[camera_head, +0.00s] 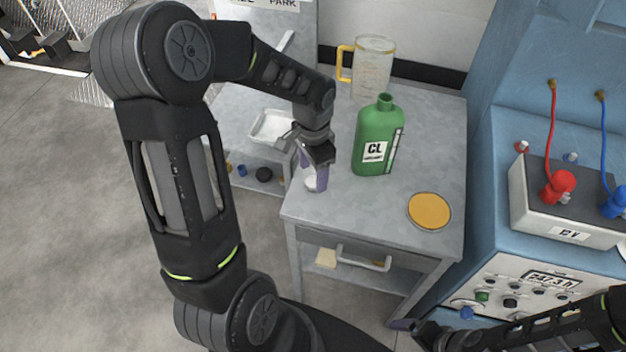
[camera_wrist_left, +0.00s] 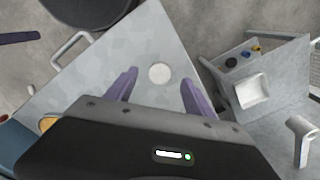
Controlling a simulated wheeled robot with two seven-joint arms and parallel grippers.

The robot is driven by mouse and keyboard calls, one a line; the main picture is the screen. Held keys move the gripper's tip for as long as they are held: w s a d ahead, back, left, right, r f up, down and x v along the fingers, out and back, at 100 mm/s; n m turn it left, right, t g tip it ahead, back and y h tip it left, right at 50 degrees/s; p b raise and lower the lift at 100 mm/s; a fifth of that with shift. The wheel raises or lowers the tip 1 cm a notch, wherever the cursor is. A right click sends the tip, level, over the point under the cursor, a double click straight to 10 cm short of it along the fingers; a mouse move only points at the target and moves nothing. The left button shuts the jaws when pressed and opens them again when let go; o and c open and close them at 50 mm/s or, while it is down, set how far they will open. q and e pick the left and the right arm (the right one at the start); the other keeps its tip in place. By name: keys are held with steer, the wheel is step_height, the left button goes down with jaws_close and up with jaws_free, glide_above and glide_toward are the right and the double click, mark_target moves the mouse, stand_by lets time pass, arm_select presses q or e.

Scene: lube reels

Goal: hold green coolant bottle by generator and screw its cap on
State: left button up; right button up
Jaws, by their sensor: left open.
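The green coolant bottle (camera_head: 378,140) stands upright on a grey metal cart, its neck open and bare. A small round white cap (camera_head: 312,184) lies on the cart top near its left edge; it also shows in the left wrist view (camera_wrist_left: 160,73). My left gripper (camera_head: 314,173) is open with its purple fingers pointing down at the cap. In the left wrist view the fingers (camera_wrist_left: 159,80) stand on either side of the cap, with gaps. My right gripper (camera_head: 412,327) is low at the right, away from the bottle; its opening is unclear.
A clear jug with a yellow handle (camera_head: 372,66) stands behind the bottle. An orange-topped round lid (camera_head: 429,211) lies at the cart's front right. The blue generator (camera_head: 505,240) with a battery stands right of the cart (camera_head: 345,222). A white tray (camera_head: 272,127) sits at left.

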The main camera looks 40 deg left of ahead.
mark_target(313, 181)
arm_select(q)
steer(key=shift+f, duration=1.3)
steer(key=c, duration=1.3)
steer(key=shift+c, duration=0.2)
steer(key=shift+r, duration=0.1)
step_height(313, 181, up, 10)
steer(key=shift+b, duration=0.4)
jaws_close()
